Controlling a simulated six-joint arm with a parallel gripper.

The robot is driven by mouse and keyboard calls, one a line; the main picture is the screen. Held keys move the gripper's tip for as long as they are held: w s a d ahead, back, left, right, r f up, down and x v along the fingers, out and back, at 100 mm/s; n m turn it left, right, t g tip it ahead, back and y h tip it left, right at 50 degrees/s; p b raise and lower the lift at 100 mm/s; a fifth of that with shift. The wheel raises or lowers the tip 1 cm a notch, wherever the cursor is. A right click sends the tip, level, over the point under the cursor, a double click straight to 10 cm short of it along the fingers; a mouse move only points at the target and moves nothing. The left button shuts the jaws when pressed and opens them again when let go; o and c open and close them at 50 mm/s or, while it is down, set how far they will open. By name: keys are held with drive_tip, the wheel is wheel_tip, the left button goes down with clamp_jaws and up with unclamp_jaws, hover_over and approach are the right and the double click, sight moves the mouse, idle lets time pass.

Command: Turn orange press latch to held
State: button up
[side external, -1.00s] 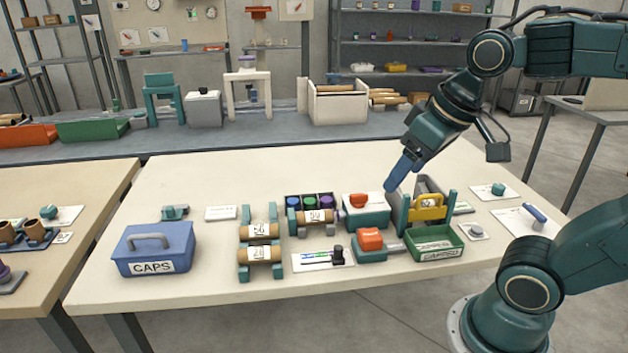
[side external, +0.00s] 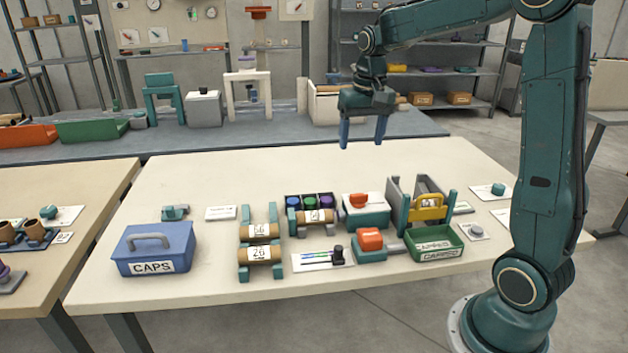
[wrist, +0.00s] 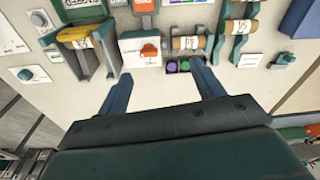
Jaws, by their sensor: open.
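An orange latch (side external: 359,200) sits on a white-topped teal box (side external: 366,218) at the table's middle right. It also shows in the wrist view (wrist: 149,51), just ahead of the fingertips, on a white plate with small print that I cannot read. A second orange piece (side external: 369,238), a thick block, sits on a teal base in front of it. My gripper (side external: 362,145) is open and empty, fingers pointing down, held above the table's back part and apart from the latch. Both fingers (wrist: 161,70) also show spread in the wrist view.
A teal rack with a yellow handle (side external: 429,207) and a green tray (side external: 433,244) stand right of the latch. Left are a tray of coloured caps (side external: 309,201), wrapped rolls (side external: 260,231) and a blue CAPS box (side external: 155,248). The table's back strip is clear.

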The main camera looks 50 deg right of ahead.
drive_tip(key=m+g, duration=0.1)
drive_tip(key=m, duration=0.1)
hover_over(359, 194)
wheel_tip(359, 194, down, 5)
drive_tip(key=shift+f, duration=6.85)
drive_tip(key=c, duration=1)
